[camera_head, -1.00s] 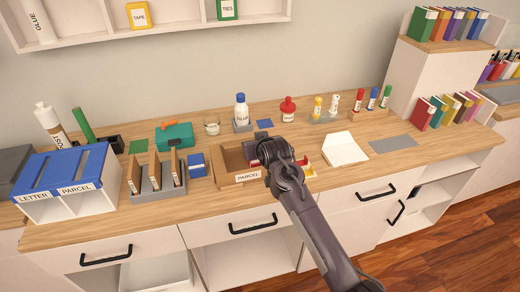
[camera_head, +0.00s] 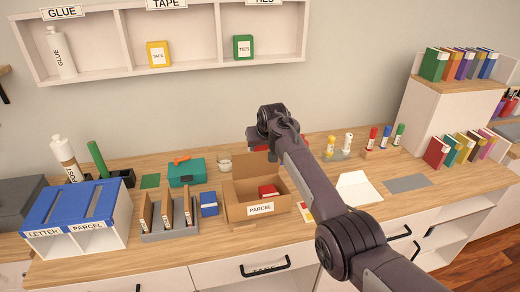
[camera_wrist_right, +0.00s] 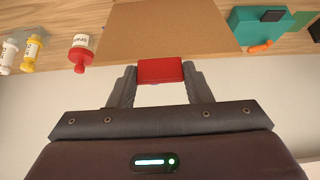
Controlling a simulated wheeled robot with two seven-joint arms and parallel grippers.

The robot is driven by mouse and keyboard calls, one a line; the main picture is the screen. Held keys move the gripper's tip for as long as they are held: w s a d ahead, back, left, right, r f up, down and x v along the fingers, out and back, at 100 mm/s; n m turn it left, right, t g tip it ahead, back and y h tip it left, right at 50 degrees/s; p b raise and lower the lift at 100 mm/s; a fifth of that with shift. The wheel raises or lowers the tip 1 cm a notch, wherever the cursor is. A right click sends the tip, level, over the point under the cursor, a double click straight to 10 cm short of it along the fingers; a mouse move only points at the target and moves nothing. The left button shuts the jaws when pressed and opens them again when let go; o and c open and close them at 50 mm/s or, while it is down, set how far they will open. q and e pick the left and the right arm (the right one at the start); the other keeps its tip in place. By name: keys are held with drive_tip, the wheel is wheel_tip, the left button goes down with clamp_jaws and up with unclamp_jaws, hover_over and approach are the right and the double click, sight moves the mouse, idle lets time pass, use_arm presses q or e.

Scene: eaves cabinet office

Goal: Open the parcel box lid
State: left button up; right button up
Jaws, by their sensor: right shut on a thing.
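The brown cardboard parcel box (camera_head: 238,212), labelled PARCEL, stands on the desk. Its lid (camera_head: 250,166) is raised at the back, and the inside shows from the front. A red item (camera_head: 268,190) lies inside. My right gripper (camera_head: 252,132) is above the box, by the lid's upper edge. In the right wrist view, my right gripper (camera_wrist_right: 160,72) is shut on a red tab (camera_wrist_right: 160,70) at the edge of the brown lid (camera_wrist_right: 170,28). The fingertips are hard to make out in the head view. My left gripper is not in view.
A blue-topped letter and parcel sorter (camera_head: 75,203), a divided holder (camera_head: 170,232) and a blue box (camera_head: 208,204) stand left of the parcel box. A teal case (camera_head: 186,173) is behind. A white card (camera_head: 356,188) lies right. A wall shelf (camera_head: 190,72) hangs above.

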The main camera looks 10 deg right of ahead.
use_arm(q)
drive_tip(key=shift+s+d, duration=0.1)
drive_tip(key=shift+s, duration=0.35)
use_arm(e)
drive_tip(key=shift+s+r, duration=0.1)
drive_tip(key=shift+r, duration=0.35)
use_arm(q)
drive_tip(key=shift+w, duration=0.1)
use_arm(e)
drive_tip(key=o, duration=1.4)
drive_tip(key=shift+f, duration=0.2)
use_arm(q)
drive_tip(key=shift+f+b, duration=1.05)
drive_tip(key=shift+b, duration=0.05)
use_arm(e)
drive_tip(key=v, duration=0.8)
